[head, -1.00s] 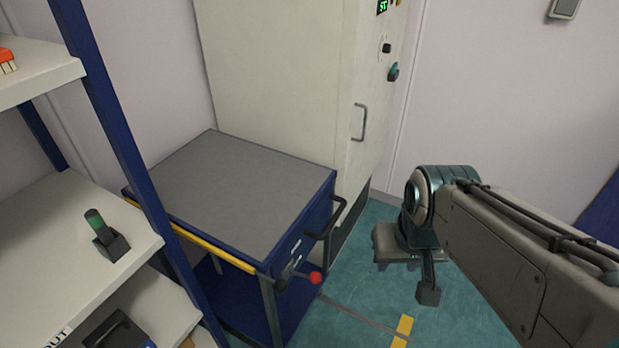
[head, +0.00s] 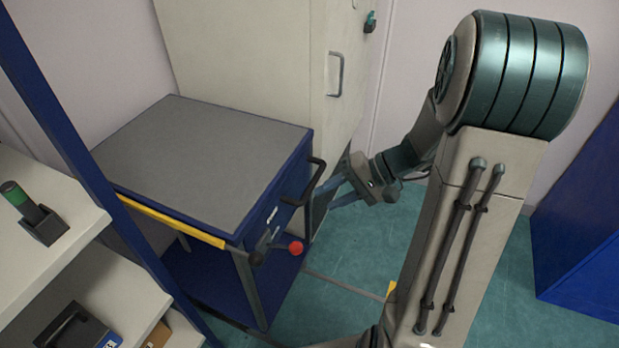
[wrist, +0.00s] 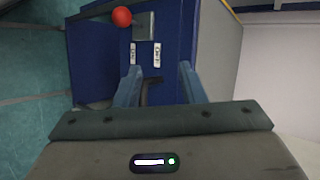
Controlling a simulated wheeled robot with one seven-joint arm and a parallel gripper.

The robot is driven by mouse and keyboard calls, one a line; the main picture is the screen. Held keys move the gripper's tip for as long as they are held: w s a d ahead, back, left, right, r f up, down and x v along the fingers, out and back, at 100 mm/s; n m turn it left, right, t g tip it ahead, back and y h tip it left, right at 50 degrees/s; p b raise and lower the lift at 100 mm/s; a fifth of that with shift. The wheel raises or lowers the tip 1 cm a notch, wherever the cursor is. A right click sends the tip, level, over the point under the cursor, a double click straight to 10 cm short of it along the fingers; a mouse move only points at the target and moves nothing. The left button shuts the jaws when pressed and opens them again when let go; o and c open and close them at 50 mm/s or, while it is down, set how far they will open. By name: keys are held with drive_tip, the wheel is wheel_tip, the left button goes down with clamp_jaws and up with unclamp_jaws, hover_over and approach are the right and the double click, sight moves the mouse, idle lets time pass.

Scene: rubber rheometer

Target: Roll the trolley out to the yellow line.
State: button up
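The trolley (head: 205,165) has a grey top and a blue body, and stands against the pale cabinet. Its black handle (head: 314,182) is on the right face; in the wrist view the handle (wrist: 152,88) shows between my fingers, partly hidden. My gripper (head: 332,192) is at the handle, its two blue fingers (wrist: 158,80) spread apart on either side of it. I see no grip closed on it. A red knob (head: 296,248) on a lever sits at the trolley's near corner. A small piece of the yellow line (head: 391,288) shows on the floor, mostly hidden by my arm.
A shelf rack with blue posts (head: 60,110) stands close at the left, holding a green-topped device (head: 30,210). The tall cabinet (head: 260,60) is behind the trolley. A blue unit (head: 580,220) stands at the right. Teal floor (head: 350,245) is clear right of the trolley.

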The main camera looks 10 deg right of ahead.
sight(314, 179)
drive_tip(key=w+d+f+m+t+y+b, duration=0.2)
drive_tip(key=w+d+f+m+t+b, duration=0.15)
drive_tip(key=w+d+f+t, duration=0.5)
drive_tip(key=shift+g, duration=0.55)
drive_tip(key=x, duration=1.1)
drive_tip(key=shift+w+a+f, duration=0.1)
drive_tip(key=shift+w+f, duration=0.2)
drive_tip(key=shift+f, duration=0.1)
clamp_jaws()
